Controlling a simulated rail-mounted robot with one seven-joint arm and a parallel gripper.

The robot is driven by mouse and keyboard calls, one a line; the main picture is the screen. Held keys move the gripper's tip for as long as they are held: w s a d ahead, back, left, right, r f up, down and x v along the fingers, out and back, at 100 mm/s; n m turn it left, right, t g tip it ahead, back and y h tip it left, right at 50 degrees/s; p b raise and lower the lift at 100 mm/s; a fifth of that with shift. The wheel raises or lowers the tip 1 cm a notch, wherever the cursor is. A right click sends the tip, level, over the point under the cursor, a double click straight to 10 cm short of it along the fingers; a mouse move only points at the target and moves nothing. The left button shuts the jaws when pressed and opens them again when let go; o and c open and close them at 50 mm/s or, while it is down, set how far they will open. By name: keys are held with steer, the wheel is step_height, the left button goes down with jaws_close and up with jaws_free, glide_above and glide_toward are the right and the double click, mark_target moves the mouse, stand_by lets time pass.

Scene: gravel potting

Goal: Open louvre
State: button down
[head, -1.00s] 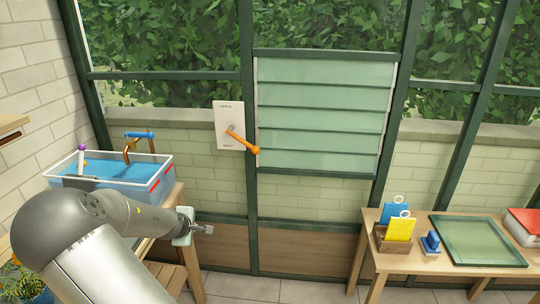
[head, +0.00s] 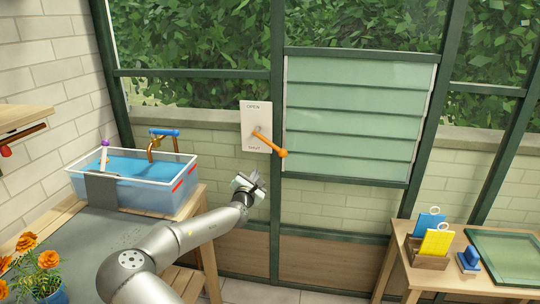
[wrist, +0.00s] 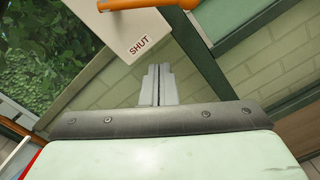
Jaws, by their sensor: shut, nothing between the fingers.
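The louvre (head: 352,118) is a set of pale green glass slats in a dark green frame, and its slats lie flat and closed. Left of it a white plate (head: 256,112) marked OPEN at the top and SHUT at the bottom carries an orange lever (head: 268,143). The lever points down and to the right, its knob near the SHUT end. My gripper (head: 262,176) is shut and empty, below the plate and lever and apart from them. In the wrist view the shut fingers (wrist: 158,72) point up towards the plate (wrist: 128,28), and part of the orange lever (wrist: 150,4) shows at the top edge.
A clear water tank (head: 135,180) with a brass tap (head: 160,145) stands on the bench at left. A potted orange flower (head: 45,262) is at front left. A table (head: 400,250) at right holds yellow and blue tags and a green tray (head: 510,258). The wall below the lever is clear.

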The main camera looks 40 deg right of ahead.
steer(key=w+d+r+p, duration=0.1)
steer(key=w+d, duration=0.1)
steer(key=d, duration=0.3)
steer(key=w+d+r+p, duration=0.1)
steer(key=w+d+r, duration=0.1)
steer(key=w+d, duration=0.1)
steer(key=shift+w+d+r, duration=0.15)
steer(key=shift+d+r, duration=0.15)
steer(key=shift+d, duration=0.6)
